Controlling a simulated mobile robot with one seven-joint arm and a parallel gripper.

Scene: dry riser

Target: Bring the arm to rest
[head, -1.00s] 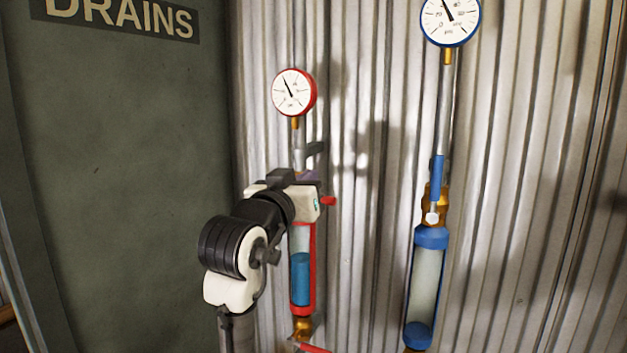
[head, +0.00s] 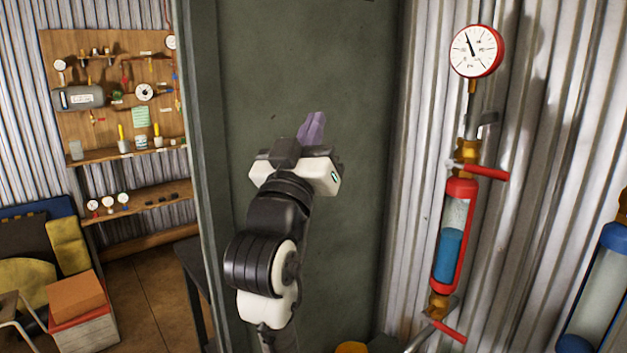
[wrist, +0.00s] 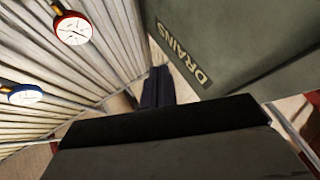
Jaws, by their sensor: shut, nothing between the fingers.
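My gripper (head: 313,128) shows in the middle of the head view, in front of the dark green panel (head: 350,230). Its purple fingers are together, with nothing between them. The fingers also show in the wrist view (wrist: 158,88), pointing away past the corner of the green panel with its "DRAINS" label (wrist: 180,55). My gripper is apart from the red sight-glass pipe (head: 455,235), which stands to its right. That pipe has red lever handles, blue liquid in its glass, and a red-rimmed gauge (head: 476,51) on top.
A blue sight glass (head: 597,290) stands at the far right on the corrugated wall (head: 560,130). At left, beyond the panel, are a wooden tool board (head: 110,60), a shelf with small gauges (head: 150,203), and boxes (head: 78,298). The floor (head: 145,275) there is partly open.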

